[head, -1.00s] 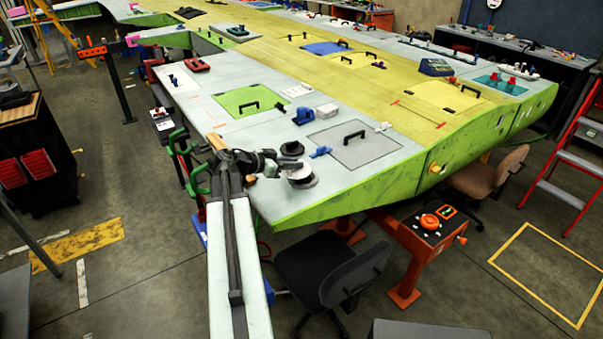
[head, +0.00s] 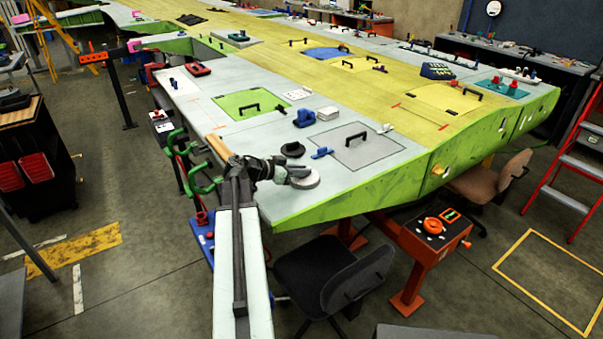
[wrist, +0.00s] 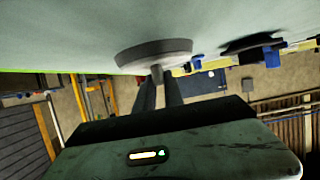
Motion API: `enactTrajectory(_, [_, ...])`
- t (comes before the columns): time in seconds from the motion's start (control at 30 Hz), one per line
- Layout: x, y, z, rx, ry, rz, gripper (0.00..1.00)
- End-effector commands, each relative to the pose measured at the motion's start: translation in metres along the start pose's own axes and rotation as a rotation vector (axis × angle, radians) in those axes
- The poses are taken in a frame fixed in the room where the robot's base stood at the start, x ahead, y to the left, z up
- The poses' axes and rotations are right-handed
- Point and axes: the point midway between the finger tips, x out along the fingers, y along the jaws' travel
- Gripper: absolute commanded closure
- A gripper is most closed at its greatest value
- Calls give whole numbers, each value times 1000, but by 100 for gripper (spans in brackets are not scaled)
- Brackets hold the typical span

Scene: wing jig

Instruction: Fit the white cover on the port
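The white cover (head: 306,181) is a pale round disc near the wing's front left corner. In the wrist view the cover (wrist: 150,56) appears as a grey disc with a short stem between my two dark fingertips. My gripper (wrist: 157,82) is shut on that stem; in the head view my gripper (head: 285,173) is just left of the disc. The disc is at or very close to the wing skin; I cannot tell whether it touches.
A grey panel with a black handle (head: 356,137), a blue clamp (head: 321,153) and a blue block (head: 304,118) are close by.

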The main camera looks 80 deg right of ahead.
Motion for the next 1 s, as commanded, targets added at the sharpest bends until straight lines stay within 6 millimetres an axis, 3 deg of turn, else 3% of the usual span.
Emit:
enactTrajectory(0.03, [0, 0, 0, 0, 0, 0, 74])
enactTrajectory(0.07, [0, 0, 0, 0, 0, 0, 66])
enactTrajectory(0.47, [-5, 0, -7, 0, 0, 0, 66])
enactTrajectory(0.8, [-86, 1, -9, -1, 1, -1, 66])
enactTrajectory(1.0, [-115, 1, -6, 1, 0, 1, 66])
